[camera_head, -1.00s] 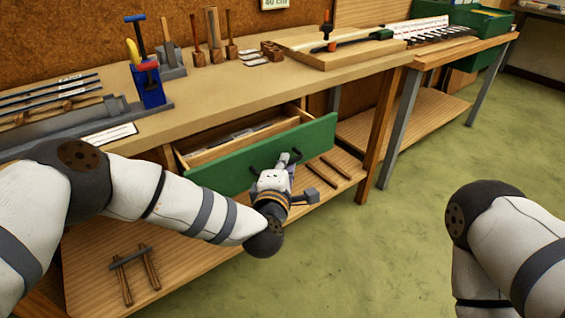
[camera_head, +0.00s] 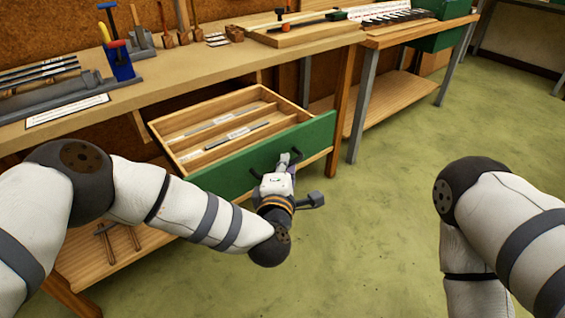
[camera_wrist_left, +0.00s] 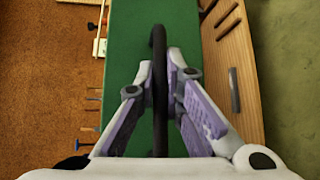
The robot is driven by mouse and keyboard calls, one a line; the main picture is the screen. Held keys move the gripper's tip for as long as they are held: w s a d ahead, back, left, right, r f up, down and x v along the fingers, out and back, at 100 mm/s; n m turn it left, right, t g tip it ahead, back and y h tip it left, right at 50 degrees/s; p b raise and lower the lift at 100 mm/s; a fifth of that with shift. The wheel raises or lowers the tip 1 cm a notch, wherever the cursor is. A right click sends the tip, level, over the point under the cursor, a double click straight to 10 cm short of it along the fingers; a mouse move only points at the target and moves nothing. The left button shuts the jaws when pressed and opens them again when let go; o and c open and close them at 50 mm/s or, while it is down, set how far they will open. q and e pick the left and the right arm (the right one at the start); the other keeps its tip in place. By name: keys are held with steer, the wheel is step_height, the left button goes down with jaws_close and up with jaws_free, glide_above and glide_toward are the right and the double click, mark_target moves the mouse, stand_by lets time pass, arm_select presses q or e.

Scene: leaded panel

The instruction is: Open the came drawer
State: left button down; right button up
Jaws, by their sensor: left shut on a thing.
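The came drawer (camera_head: 232,174) has a green front and a wooden inside with long dividers. It stands well out from under the workbench, and strips with pale labels lie in its compartments. My left gripper (camera_head: 289,160) is at the middle of the drawer front, shut on the dark bar handle. In the left wrist view the handle (camera_wrist_left: 158,50) runs between the two fingertips of the gripper (camera_wrist_left: 160,75), in front of the green drawer front (camera_wrist_left: 128,50). My right arm shows at the right of the head view, but its gripper is out of view.
The workbench top (camera_head: 200,72) carries a blue tool holder (camera_head: 119,62) and several hand tools. A lower shelf (camera_head: 95,262) lies under the drawer. The green floor (camera_head: 380,220) in front and to the right is clear.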

arm_select(q)
steer(key=shift+s+d, duration=0.2)
steer(key=shift+s, duration=0.05)
steer(key=c, duration=1.7)
jaws_free()
steer(key=v, duration=1.2)
